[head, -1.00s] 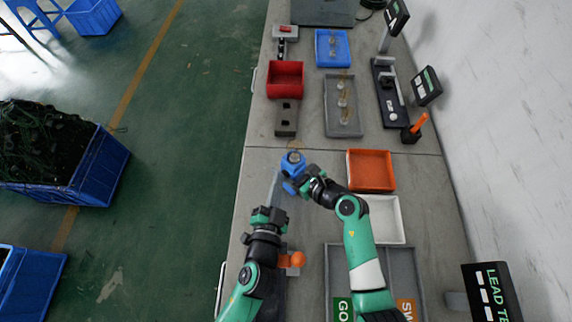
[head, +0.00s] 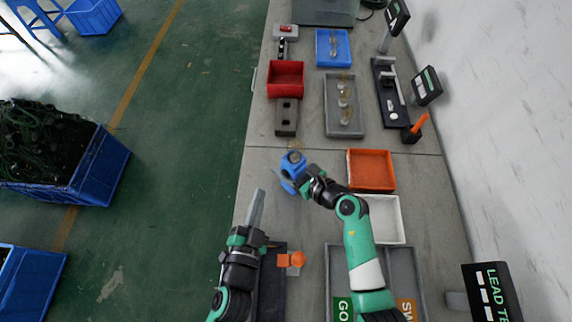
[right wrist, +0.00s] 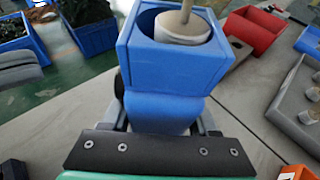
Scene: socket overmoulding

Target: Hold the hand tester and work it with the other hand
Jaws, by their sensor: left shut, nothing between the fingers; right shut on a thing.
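The blue hand tester (head: 291,168) is near the middle of the bench in the head view. My right gripper (head: 300,184) is shut on it. In the right wrist view the hand tester (right wrist: 172,60) has a square blue head with a round grey part and a rod in its open top. My left gripper (head: 258,205) is shut and empty, below and to the left of the tester and apart from it. The lower part of the tester is partly hidden by my right gripper.
An orange tray (head: 371,170) and a white tray (head: 384,219) lie right of the tester. A black base with an orange knob (head: 298,259) is near my left arm. A red bin (head: 285,79) and grey tray (head: 345,104) stand farther back.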

